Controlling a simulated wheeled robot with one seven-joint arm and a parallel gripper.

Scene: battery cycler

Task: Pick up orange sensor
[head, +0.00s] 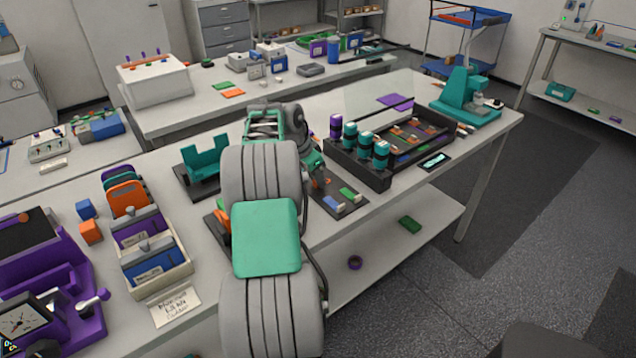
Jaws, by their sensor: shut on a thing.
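My gripper (318,178) is at the end of my grey and teal arm, low over the dark mat (350,207) in the middle of the near bench. It points down, partly hidden behind my own arm. A small orange piece, the orange sensor (327,182), shows right at the fingertips, and the jaws are shut on it. Whether it still touches the mat is too small to tell. A blue piece (331,202) and a green piece (349,194) lie beside it on the mat.
A black tray (374,179) with teal and purple cylinders stands just right of my gripper. A teal cradle (205,160) is to the left. A teal press (467,97) stands at the far right end. Bare bench top (330,228) lies in front of the mat.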

